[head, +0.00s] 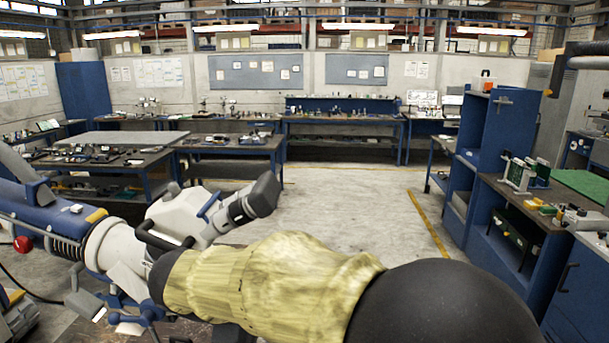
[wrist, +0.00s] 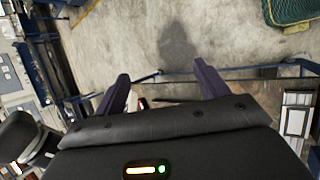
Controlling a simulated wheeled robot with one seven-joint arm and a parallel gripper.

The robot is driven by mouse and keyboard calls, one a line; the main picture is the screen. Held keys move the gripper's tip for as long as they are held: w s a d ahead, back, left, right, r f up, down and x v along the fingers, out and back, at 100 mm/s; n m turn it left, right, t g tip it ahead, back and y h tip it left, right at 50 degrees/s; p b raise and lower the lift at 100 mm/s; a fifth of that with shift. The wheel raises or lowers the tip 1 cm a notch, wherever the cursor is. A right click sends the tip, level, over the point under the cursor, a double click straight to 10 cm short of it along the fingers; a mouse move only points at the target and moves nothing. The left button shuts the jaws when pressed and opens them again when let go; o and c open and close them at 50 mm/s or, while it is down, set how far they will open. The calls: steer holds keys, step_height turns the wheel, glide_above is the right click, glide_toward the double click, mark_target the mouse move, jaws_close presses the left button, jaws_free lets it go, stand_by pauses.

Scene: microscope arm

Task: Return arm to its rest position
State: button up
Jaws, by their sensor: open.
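A white and blue microscope-like device (head: 185,215) with a dark-tipped tube and black handles stands at the left of the head view, beside and partly behind my arm. My arm, in a yellowish sleeve, crosses the lower middle of that view to a large black rounded part. My gripper (wrist: 162,72) shows only in the wrist view. Its two dark purple fingers are wide apart with nothing held between them. They point over the edge of a dark tabletop (wrist: 235,92) with a blue frame, with concrete floor beyond. I cannot tell whether the microscope shows in the wrist view.
A blue cabinet and bench (head: 510,205) stand at the right, with small parts on top. Workbenches (head: 230,145) fill the left and back. The concrete floor (head: 345,200) in the middle is clear. A green mesh item (wrist: 290,10) lies at the wrist view's top right.

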steer(key=s+d+f+m+g+y+b, duration=0.1)
steer(key=s+d+f+m+y, duration=0.1)
steer(key=d+f+m, duration=0.6)
steer(key=s+d+f+m+g+y+b, duration=0.2)
steer(key=d+f+m, duration=0.6)
steer(key=d, duration=0.6)
step_height(320, 180, down, 2)
steer(key=s+y, duration=0.1)
steer(key=s, duration=0.1)
steer(key=shift+s+d+f, duration=0.2)
steer(key=shift+s+f, duration=0.05)
steer(key=shift+s, duration=0.15)
